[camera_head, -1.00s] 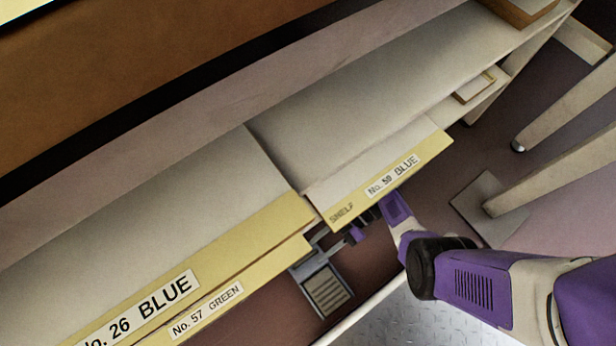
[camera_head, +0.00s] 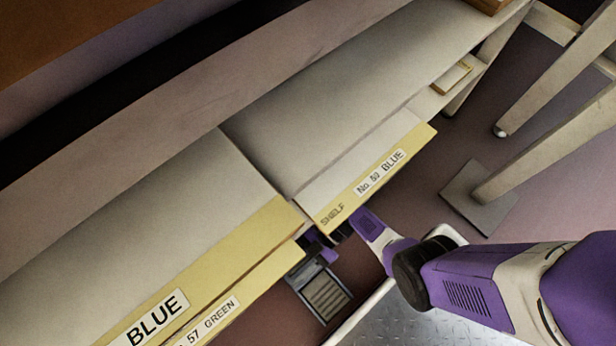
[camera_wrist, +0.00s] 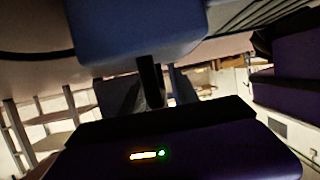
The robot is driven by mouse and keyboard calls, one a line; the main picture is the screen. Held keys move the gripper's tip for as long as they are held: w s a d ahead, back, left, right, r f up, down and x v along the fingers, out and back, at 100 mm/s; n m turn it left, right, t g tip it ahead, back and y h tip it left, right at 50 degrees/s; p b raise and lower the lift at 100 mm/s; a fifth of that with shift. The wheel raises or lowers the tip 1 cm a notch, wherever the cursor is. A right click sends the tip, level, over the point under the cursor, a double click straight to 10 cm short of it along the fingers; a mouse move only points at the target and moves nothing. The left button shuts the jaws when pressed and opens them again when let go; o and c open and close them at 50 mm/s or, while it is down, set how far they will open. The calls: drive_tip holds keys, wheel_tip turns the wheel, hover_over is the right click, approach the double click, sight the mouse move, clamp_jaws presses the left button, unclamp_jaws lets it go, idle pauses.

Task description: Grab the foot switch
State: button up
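The foot switch (camera_head: 325,295) is a blue-grey frame with a ribbed pedal, low down beside the shelf edge in the head view. Its upper end is partly covered by my gripper and the shelf. My gripper (camera_head: 312,252) is at that upper end, largely hidden under the shelf edge. In the wrist view, a large blue-grey body, apparently the foot switch (camera_wrist: 140,35), fills the top. The dark fingers of my gripper (camera_wrist: 164,82) reach up to it. I cannot tell whether they are closed on it.
The shelf labelled No. 50 BLUE (camera_head: 375,180) overhangs my gripper. Another board with a yellow edge (camera_head: 245,245) lies just left. A pale leg with a square foot (camera_head: 480,195) stands to the right. Dark floor (camera_head: 415,200) is open between shelf and leg.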

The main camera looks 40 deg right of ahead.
clamp_jaws()
idle(1.3)
